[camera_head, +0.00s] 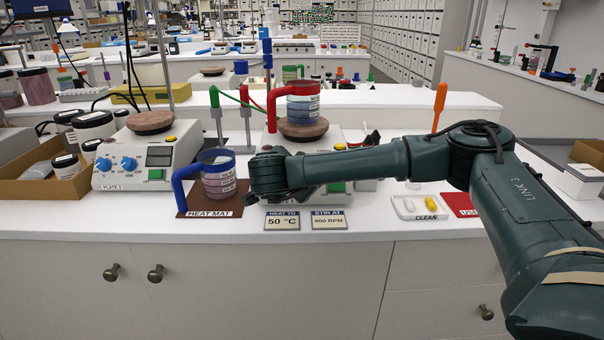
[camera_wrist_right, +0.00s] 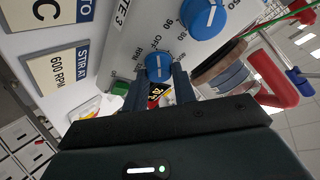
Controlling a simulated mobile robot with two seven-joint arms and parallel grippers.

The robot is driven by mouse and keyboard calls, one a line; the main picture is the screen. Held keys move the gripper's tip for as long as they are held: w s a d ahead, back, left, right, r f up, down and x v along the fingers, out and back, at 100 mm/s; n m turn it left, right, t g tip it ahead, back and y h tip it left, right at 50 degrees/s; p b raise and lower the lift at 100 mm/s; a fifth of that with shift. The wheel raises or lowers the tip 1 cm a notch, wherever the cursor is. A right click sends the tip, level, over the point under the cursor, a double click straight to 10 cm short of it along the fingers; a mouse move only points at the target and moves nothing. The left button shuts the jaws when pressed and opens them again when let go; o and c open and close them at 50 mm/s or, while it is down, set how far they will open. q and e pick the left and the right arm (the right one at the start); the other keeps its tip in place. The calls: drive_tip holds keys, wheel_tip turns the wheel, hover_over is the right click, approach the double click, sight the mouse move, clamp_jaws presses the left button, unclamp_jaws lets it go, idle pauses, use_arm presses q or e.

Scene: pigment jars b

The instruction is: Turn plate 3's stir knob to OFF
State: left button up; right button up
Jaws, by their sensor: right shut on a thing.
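In the right wrist view my right gripper (camera_wrist_right: 160,84) is shut on the blue stir knob (camera_wrist_right: 159,66), one finger on each side. The knob's white mark runs roughly up and down, and OFF is printed just above it. My left gripper is not in view.
A second blue knob (camera_wrist_right: 203,16) is beside it. A blue-handled beaker (camera_head: 218,175) stands on the heat mat (camera_head: 222,208) at left. Cards (camera_head: 282,219) reading 50 °C and 600 RPM stand in front.

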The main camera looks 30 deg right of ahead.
drive_tip(key=shift+n+t, duration=0.3)
drive_tip(key=shift+n, duration=0.2)
drive_tip(key=o, duration=1)
drive_tip(key=v, duration=1.3)
drive_tip(key=shift+a, duration=0.2)
